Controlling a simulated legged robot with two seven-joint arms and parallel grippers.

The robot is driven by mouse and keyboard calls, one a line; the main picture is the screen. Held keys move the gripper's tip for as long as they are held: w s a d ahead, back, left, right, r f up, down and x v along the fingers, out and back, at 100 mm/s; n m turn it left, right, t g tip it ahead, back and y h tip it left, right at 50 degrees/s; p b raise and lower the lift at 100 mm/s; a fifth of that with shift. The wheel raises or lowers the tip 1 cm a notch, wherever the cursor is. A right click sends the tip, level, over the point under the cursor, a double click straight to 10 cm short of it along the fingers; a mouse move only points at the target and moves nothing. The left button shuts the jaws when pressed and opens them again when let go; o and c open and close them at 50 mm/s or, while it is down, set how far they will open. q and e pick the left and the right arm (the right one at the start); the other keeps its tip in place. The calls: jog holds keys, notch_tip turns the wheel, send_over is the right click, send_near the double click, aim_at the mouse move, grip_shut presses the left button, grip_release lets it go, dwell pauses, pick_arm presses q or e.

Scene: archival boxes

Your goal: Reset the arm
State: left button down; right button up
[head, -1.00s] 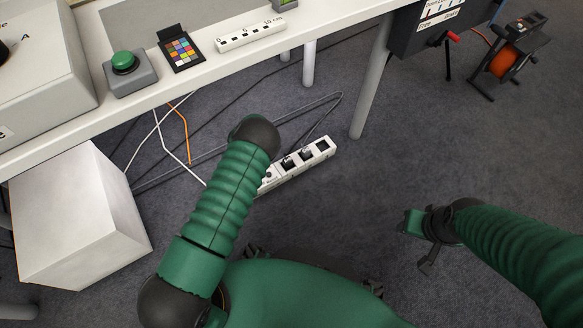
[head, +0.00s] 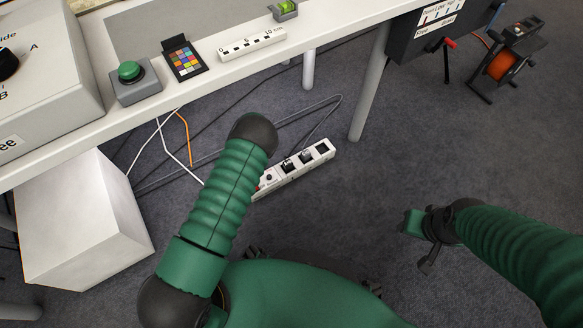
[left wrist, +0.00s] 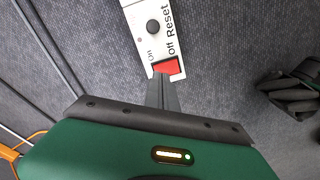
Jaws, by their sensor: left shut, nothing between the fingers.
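A white power strip (head: 295,166) lies on the carpet under the table edge, partly hidden behind my left arm. In the left wrist view its end (left wrist: 152,30) shows a dark round button, the words "On", "Off" and "Reset", and a red switch (left wrist: 167,67). My left gripper (left wrist: 162,82) is shut and empty, its fingertips at the near edge of the red switch; I cannot tell if they touch. In the head view this gripper is hidden by my arm. My right gripper (head: 424,244) hangs over bare floor at the right; its finger gap is unclear.
A white table (head: 215,75) carries a green button box (head: 133,78), a colour card (head: 184,59) and a white scale bar (head: 252,44). A white box (head: 80,220) stands at left. Cables (head: 305,107) cross the floor. A cable reel (head: 504,62) stands far right.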

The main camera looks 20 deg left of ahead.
pick_arm(q)
notch_tip(320, 180, up, 4)
jog(key=p, duration=0.2)
jog(key=shift+p, duration=0.4)
jog(key=shift+f, duration=0.1)
